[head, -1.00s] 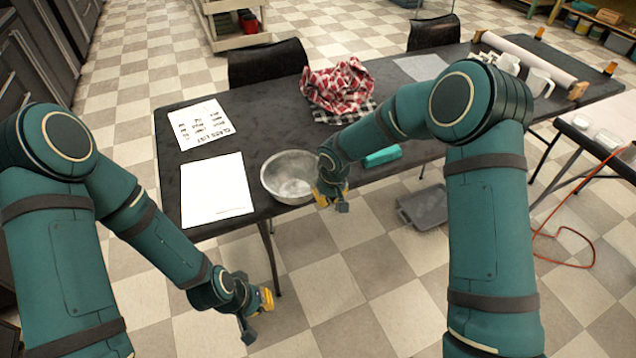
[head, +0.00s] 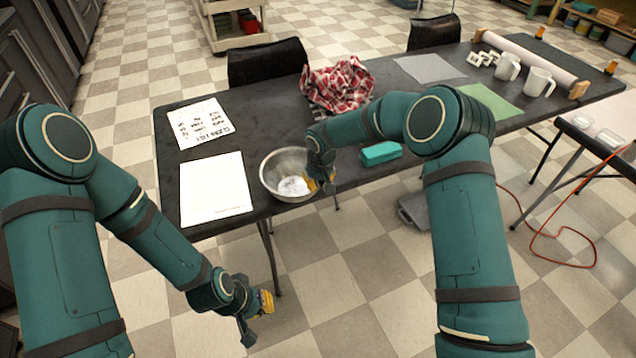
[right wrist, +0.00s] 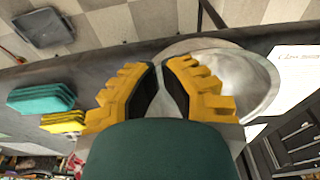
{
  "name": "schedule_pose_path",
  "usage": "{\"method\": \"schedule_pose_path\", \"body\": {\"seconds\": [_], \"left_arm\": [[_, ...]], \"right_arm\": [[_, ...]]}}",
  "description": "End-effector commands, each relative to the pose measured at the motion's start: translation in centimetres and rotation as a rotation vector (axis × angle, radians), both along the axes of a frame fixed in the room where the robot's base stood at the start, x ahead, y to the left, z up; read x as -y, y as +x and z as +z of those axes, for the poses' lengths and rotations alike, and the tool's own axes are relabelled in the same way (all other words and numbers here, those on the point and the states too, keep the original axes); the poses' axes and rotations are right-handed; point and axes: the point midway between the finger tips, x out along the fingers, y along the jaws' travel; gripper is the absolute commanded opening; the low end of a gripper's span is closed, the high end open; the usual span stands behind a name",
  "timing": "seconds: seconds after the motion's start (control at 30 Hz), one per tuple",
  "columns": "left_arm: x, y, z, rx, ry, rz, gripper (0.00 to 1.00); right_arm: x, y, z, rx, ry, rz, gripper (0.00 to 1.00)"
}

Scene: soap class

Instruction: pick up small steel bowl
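The small steel bowl (head: 284,172) stands upright near the front edge of the dark table, right of the white sheets. My right gripper (head: 322,182) is at the bowl's right rim. In the right wrist view the bowl (right wrist: 240,82) lies right of and behind the fingers. The yellow fingers of the right gripper (right wrist: 160,70) point inward, with a narrow gap between their tips near the rim. Whether the tips touch the rim is not clear. My left gripper (head: 256,308) hangs low in front of the table, away from the bowl; its fingers are too small to judge.
A red checked cloth (head: 338,84) lies behind. White papers (head: 215,188) lie left of the bowl. White mugs (head: 538,82) stand at the far right.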

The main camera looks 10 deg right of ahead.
Motion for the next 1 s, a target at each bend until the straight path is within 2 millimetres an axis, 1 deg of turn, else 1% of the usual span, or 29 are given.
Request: {"method": "schedule_pose_path", "body": {"seconds": [0.13,0.23,0.4,0.6,0.73,1.0], "left_arm": [[0.0,0.0,-0.1,0.0,0.0,0.0,0.0],[0.0,-0.1,-0.6,-0.002,0.0,-0.002,0.0],[0.0,-0.2,-3.0,-0.003,-0.001,-0.006,0.0],[0.0,0.3,-5.0,0.008,0.002,-0.002,0.0],[-0.1,0.5,-5.5,0.011,0.002,-0.002,0.0],[-0.1,0.5,-5.4,0.013,0.002,-0.001,0.0]], "right_arm": [[0.0,-0.1,-0.1,-0.001,0.0,0.001,0.0],[0.2,-0.8,-0.5,-0.001,-0.002,0.002,0.0],[0.9,-2.7,-2.0,0.0,-0.003,0.002,0.0],[1.4,-4.4,-3.5,0.0,-0.001,0.001,0.0],[1.6,-4.8,-3.9,-0.001,0.0,0.0,0.0],[1.6,-4.9,-3.8,0.0,0.0,0.0,0.0]]}}
